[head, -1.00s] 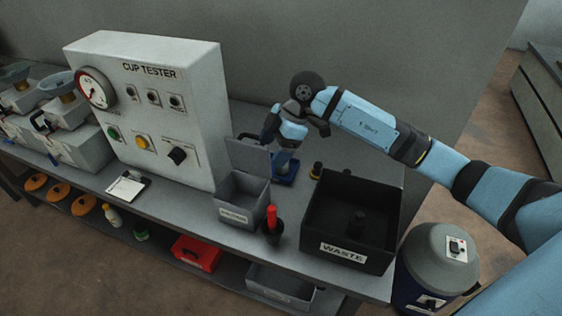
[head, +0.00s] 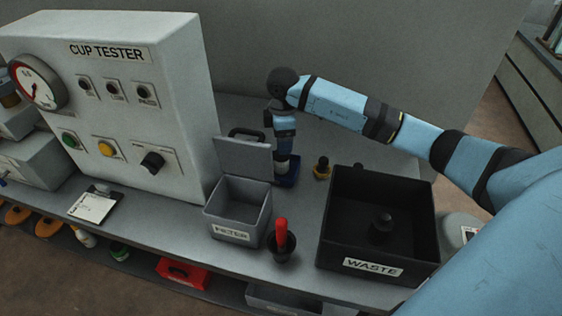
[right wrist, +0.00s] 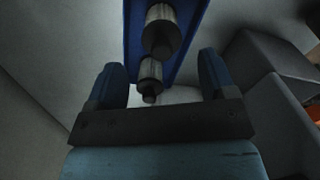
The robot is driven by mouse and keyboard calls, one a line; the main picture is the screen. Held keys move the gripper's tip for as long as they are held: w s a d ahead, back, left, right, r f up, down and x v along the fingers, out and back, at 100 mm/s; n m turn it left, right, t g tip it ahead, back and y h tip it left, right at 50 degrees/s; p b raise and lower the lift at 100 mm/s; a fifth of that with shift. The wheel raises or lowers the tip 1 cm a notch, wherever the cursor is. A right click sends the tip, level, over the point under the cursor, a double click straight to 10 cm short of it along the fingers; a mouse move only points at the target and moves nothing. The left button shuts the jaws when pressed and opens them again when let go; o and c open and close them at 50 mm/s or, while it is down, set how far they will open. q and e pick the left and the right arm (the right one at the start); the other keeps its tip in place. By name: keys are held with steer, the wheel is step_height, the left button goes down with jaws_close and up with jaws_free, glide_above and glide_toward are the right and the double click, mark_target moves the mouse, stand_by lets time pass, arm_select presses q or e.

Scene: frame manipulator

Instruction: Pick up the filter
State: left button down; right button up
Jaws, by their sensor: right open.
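A blue tray (head: 291,180) stands behind the grey box, and my right gripper (head: 285,162) is over it, pointing down. In the right wrist view, the blue tray (right wrist: 187,30) holds small metal cylinders with black ends. One cylinder (right wrist: 150,72) appears between the open fingers of my right gripper (right wrist: 160,68), with no visible contact; another cylinder (right wrist: 160,30) lies beyond it. I cannot tell which of these is the filter. The grey box labelled FILTER (head: 234,229) has its lid open and looks empty. My left gripper is not in view.
A black WASTE bin (head: 335,240) stands at right with a dark object inside. A black cup with a red-handled tool (head: 281,240) is beside the FILTER box. The large CUP TESTER (head: 120,130) fills the left.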

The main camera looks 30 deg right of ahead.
mark_target(281, 160)
steer(key=shift+a+f+p, duration=0.15)
steer(key=shift+f+p, duration=0.15)
steer(key=shift+f, duration=3.3)
steer(key=c, duration=1)
steer(key=shift+r, duration=0.1)
